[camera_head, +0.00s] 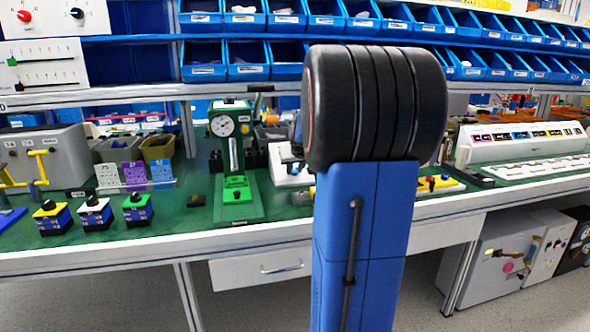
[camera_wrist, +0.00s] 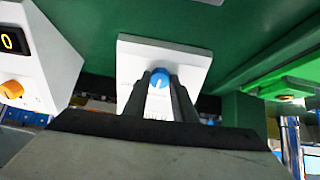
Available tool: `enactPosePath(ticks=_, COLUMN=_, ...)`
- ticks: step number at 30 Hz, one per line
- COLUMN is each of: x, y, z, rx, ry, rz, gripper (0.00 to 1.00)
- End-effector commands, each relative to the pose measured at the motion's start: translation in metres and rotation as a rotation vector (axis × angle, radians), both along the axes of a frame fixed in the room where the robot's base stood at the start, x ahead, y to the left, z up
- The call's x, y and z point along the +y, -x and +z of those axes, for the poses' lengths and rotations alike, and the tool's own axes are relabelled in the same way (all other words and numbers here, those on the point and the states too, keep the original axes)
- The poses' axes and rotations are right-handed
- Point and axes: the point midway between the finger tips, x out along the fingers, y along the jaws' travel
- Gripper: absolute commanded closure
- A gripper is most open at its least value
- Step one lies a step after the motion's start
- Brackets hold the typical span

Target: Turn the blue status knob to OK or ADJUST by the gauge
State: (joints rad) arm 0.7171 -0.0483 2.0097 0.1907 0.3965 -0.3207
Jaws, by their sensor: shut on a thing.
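The blue knob (camera_wrist: 159,79) with a white pointer line sits on a white panel (camera_wrist: 192,58) in the wrist view. My gripper (camera_wrist: 160,87) has its two dark fingers on either side of the knob, shut on it. The fingers cover much of the panel's lower lettering, and I cannot read the labels or tell which one the pointer marks. In the head view a round white gauge (camera_head: 222,125) stands on a green stand on the bench.
In the wrist view a white box (camera_wrist: 40,70) with a display and orange knob is at left, and a metal post (camera_wrist: 292,145) at lower right. In the head view blue bins (camera_head: 247,72) line the shelf, and small button boxes (camera_head: 95,215) stand at the bench's front left.

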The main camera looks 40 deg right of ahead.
Motion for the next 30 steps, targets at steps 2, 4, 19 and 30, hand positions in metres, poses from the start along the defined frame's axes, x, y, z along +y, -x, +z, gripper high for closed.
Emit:
enactPosePath(ticks=2, x=0.0004, y=-0.0005, z=0.0000, rx=-0.020, ry=-0.033, rz=-0.046, gripper=0.98)
enactPosePath(ticks=4, x=0.0004, y=-0.0006, z=0.0001, rx=-0.041, ry=-0.067, rz=-0.094, gripper=0.98)
enactPosePath(ticks=19, x=-0.0003, y=-0.0011, z=0.0006, rx=-0.196, ry=-0.321, rz=-0.448, gripper=0.98)
enactPosePath(ticks=30, x=-0.0002, y=-0.0012, z=0.0004, rx=-0.273, ry=-0.447, rz=-0.625, gripper=0.98)
